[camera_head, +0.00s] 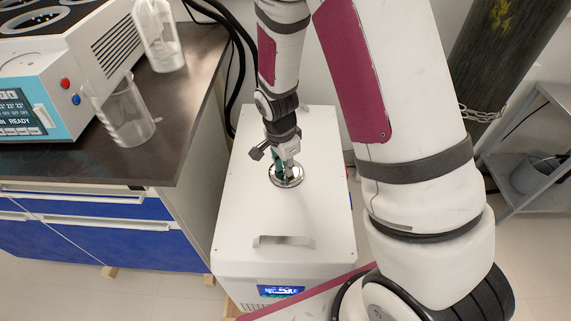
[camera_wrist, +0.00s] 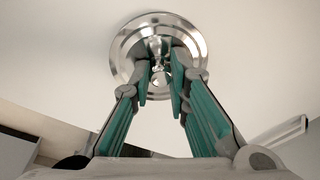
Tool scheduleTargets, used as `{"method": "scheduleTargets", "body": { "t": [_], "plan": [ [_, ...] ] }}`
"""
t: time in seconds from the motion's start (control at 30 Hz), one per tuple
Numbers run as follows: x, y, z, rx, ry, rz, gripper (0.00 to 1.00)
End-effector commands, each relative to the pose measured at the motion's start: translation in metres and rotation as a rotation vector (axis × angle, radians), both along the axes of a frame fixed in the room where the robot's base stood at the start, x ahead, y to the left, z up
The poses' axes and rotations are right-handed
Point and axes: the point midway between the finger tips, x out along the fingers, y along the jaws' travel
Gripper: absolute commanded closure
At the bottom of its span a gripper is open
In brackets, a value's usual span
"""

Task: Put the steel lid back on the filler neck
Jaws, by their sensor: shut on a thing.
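The steel lid (camera_wrist: 128,43) is a shiny round disc with a small knob at its middle, seen large in the wrist view. It also shows in the head view (camera_head: 289,182) on or just over the top of the white cabinet. My gripper (camera_wrist: 160,80) has its green-padded fingers shut on the lid's knob from above. In the head view my gripper (camera_head: 286,165) points down at the lid. The filler neck is hidden under the lid. I cannot tell whether the lid is seated on it or slightly above.
The white cabinet (camera_head: 245,215) has a metal handle (camera_head: 283,241) on its top, in front of the lid. A chained gas cylinder (camera_head: 500,50) and a grey shelf (camera_head: 520,180) are at right.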

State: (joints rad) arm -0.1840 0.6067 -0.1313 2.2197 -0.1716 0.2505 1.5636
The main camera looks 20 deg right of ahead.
Motion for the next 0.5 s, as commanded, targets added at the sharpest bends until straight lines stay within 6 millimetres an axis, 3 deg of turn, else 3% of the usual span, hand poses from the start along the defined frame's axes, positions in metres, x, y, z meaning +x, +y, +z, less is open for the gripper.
{"method": "scheduleTargets", "body": {
  "t": [0.4, 0.43, 0.5],
  "plan": [
    [0.0000, -0.0001, -0.0028, 0.000, 0.000, 0.000, 1.00],
    [0.0000, -0.0001, -0.0028, 0.000, 0.000, 0.000, 0.79],
    [0.0000, -0.0001, -0.0028, 0.000, 0.000, 0.000, 0.63]
  ]
}}
